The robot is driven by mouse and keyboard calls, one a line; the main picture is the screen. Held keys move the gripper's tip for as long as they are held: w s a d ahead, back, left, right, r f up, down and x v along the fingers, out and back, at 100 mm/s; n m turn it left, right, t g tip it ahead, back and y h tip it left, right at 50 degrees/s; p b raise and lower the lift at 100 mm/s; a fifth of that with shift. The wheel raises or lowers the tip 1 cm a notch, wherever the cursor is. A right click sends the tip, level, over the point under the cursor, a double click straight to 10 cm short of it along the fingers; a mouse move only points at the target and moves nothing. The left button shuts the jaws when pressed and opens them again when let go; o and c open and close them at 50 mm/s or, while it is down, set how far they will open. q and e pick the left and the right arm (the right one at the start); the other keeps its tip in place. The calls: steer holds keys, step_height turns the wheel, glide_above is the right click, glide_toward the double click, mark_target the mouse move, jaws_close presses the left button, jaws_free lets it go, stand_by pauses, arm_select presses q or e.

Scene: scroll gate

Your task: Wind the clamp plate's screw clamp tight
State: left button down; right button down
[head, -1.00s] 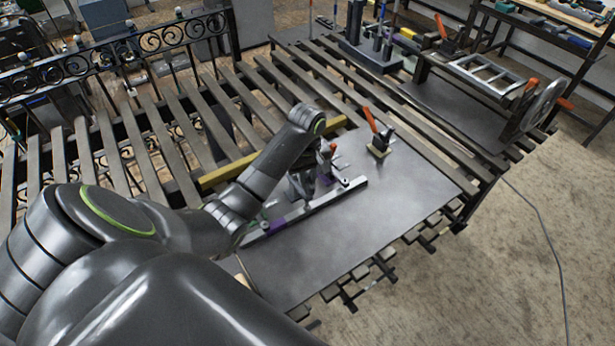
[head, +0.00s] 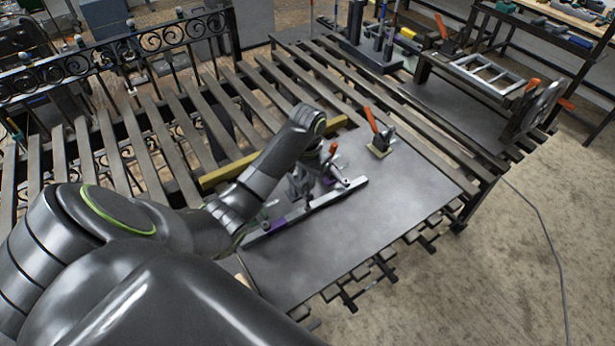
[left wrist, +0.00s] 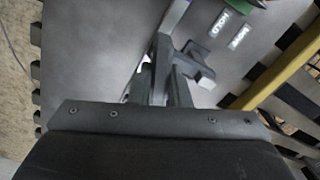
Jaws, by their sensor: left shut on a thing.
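The clamp plate (head: 410,190) is a dark flat sheet on the slatted bench. A long pale metal bar (head: 310,211) with purple parts lies on it. My left gripper (head: 322,178) is low over the plate beside this bar, partly hidden behind my own wrist. In the left wrist view its fingers (left wrist: 168,75) are shut on a small grey metal part, which I take to be the screw clamp's handle (left wrist: 196,62). The fingers hide most of the clamp, and I cannot tell how tight its screw is. My right gripper is not in view.
A toggle clamp with an orange handle (head: 372,120) stands on the plate just behind and right of my gripper. A yellow bar (head: 215,178) runs along the plate's back edge. The plate's right part is clear. White labels (left wrist: 228,20) show in the left wrist view.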

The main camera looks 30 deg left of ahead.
arm_select(q)
steer(key=m, duration=0.4)
steer(key=shift+w+r+m, duration=0.1)
steer(key=shift+m, duration=0.2)
steer(key=m, duration=0.4)
steer(key=shift+m, duration=0.3)
steer(key=m, duration=0.4)
steer(key=shift+m, duration=0.3)
steer(key=shift+w+m, duration=0.1)
steer(key=shift+m, duration=2.1)
steer(key=c, duration=1.4)
jaws_free()
steer(key=shift+o, duration=0.2)
